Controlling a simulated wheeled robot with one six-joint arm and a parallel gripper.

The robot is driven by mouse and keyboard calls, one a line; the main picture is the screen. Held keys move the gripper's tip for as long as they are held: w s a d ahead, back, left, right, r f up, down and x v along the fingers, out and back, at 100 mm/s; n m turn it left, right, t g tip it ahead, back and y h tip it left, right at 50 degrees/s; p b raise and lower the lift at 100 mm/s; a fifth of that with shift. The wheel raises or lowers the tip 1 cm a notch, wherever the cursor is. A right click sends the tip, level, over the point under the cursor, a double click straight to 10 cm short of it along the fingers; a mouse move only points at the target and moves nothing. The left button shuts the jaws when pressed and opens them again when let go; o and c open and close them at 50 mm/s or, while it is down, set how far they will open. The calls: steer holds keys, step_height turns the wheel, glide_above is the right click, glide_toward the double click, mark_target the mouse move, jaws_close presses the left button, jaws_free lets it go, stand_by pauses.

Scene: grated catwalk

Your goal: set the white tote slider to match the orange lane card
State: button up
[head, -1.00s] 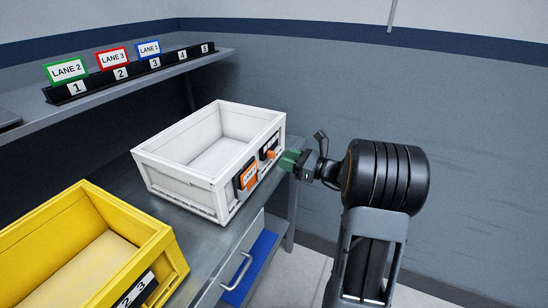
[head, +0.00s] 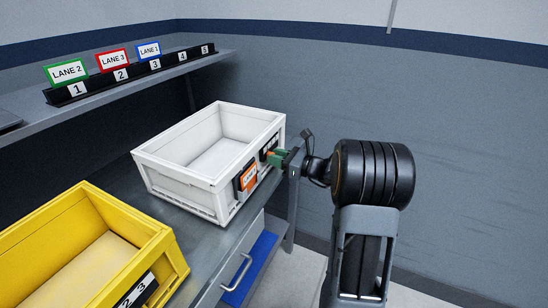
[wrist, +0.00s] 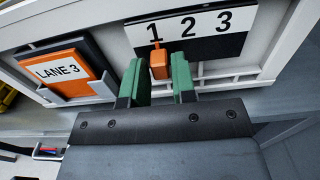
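The white tote (head: 186,180) stands on the grey bench. On its front, an orange card reading LANE 3 (wrist: 62,73) sits in a holder to the left of the slider scale; the card also shows in the head view (head: 249,178). The scale (wrist: 222,22) reads 1, 2, 3, and the orange slider knob (wrist: 160,65) stands under the 1. My gripper (wrist: 160,80) has its green fingers on either side of the knob, with a small gap visible at the left finger. Contact at the right finger is unclear. In the head view the gripper (head: 274,158) partly covers the knob.
A yellow tote (head: 165,245) stands at the front left of the bench. A shelf above carries green, red and blue lane cards (head: 113,60) over a numbered black rack (head: 133,73). The floor at the right is clear.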

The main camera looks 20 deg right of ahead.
mark_target(274, 145)
steer(key=shift+c, duration=1.4)
steer(key=shift+w+d+p, duration=0.6)
steer(key=shift+w+d, duration=1.45)
steer(key=shift+d, duration=0.15)
steer(key=o, duration=0.6)
steer(key=shift+c, duration=0.2)
steer(key=v, duration=0.7)
steer(key=shift+p, duration=0.4)
stand_by(0.3)
